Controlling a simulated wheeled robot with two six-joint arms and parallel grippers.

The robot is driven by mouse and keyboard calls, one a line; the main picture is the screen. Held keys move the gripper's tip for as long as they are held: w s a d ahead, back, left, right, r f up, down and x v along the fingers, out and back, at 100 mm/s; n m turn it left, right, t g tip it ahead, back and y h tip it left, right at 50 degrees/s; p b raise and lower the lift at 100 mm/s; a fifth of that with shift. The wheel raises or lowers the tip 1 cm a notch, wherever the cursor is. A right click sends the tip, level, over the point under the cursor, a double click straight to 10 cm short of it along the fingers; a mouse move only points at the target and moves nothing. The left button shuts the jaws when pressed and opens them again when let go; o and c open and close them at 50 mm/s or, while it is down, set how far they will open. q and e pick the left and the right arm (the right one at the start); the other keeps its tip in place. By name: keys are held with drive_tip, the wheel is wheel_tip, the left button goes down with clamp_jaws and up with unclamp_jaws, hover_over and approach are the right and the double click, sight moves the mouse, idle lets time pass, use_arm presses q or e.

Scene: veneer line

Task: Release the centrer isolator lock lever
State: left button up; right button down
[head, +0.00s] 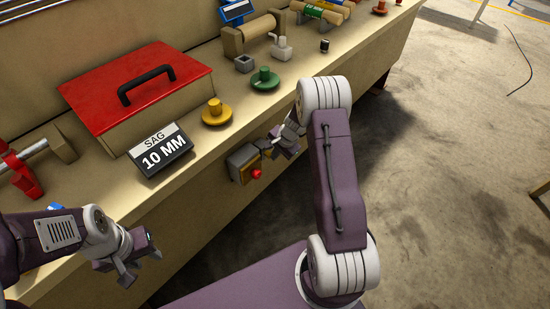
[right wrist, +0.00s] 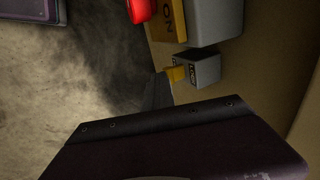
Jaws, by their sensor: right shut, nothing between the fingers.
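The isolator (head: 240,160) is a grey box on the bench's front face, with a yellow plate and a red knob (head: 257,173). In the right wrist view its yellow plate (right wrist: 168,18), lettered "ON", and the red knob (right wrist: 139,10) show at the top. Beside it is a small labelled grey block (right wrist: 201,68) with a yellow tab (right wrist: 177,73), seemingly the lock lever. My right gripper (head: 272,148) is shut and empty beside the isolator; its dark finger (right wrist: 158,90) is close to the tab, contact unclear. My left gripper (head: 137,262) is at the lower left, away from the isolator; its jaw gap is unclear.
On the bench top stand a red-lidded box (head: 135,85), a "SAG 10 MM" sign (head: 160,150), a yellow knob (head: 216,113) and a green knob (head: 264,80). The concrete floor (head: 450,150) to the right is largely clear.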

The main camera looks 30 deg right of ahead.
drive_tip(key=shift+d+f, duration=0.1)
idle(0.3)
drive_tip(key=shift+r+p, duration=0.65)
drive_tip(key=shift+r, duration=0.15)
